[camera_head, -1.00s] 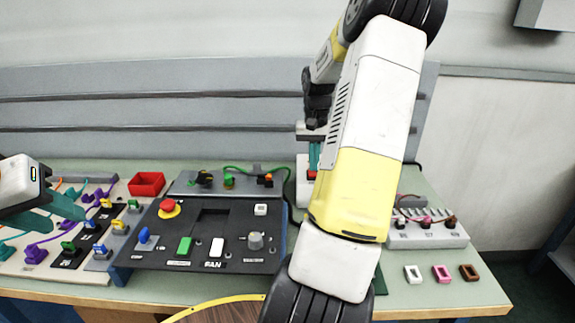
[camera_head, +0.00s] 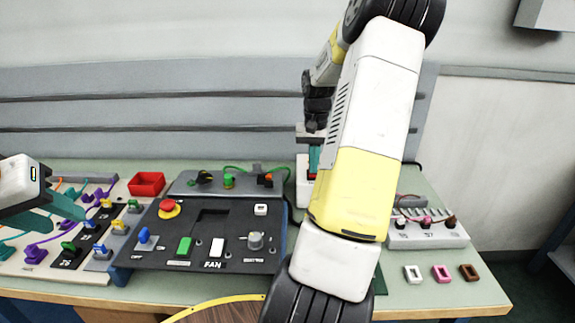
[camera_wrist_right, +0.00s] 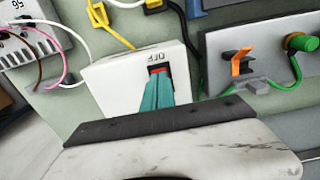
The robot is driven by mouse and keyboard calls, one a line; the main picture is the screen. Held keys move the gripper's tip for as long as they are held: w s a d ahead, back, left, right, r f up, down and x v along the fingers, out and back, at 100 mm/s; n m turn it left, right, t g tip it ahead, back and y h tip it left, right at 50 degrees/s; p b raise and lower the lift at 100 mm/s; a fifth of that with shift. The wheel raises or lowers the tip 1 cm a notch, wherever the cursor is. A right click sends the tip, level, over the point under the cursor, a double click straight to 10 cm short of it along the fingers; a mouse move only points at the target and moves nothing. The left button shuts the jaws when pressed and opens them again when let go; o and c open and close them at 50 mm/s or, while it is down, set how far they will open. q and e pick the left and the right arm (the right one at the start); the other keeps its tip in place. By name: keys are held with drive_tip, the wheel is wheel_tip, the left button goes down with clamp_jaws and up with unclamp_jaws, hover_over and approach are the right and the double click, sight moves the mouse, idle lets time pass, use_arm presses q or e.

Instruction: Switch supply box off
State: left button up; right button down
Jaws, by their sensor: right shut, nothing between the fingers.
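In the head view, the white box (camera_head: 302,172) shows only in part behind my right arm. My right gripper (camera_wrist_right: 157,82) has its teal fingers together with nothing held between them. Its fingertips are at the red switch and cover most of it; whether they touch it I cannot tell. My left gripper (camera_head: 70,208) hangs over the left wiring board, away from the supply box; its finger gap is unclear.
A black control panel (camera_head: 190,250) with a red button and several switches stands left of my right arm. A red tray (camera_head: 146,184) is behind it. A white terminal block (camera_head: 428,236) and small coloured frames lie right. Green and yellow cables run near the box.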

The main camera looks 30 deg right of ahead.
drive_tip(key=shift+f, duration=0.6)
drive_tip(key=shift+r, duration=3.55)
